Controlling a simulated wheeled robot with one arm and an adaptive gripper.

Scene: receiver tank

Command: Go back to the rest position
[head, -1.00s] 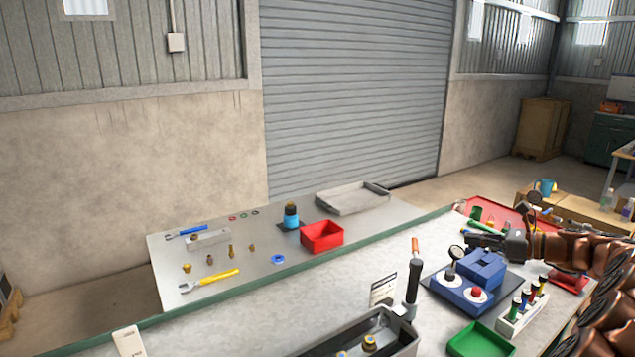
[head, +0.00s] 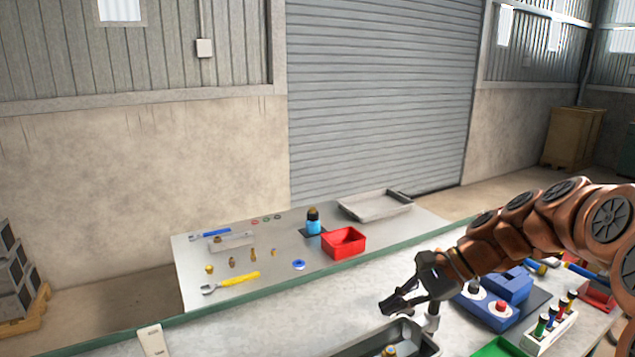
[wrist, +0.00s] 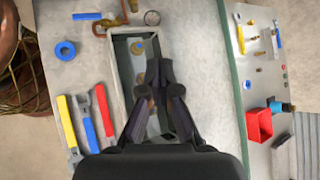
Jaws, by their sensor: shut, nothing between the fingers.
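Part of that tray (head: 425,340) shows at the bottom of the head view. The gripper appears to be above the tray, apart from it.
A blue fixture (head: 508,287), a rack of coloured-handled tools (head: 550,330) and a green tray (head: 497,347) stand at the right.

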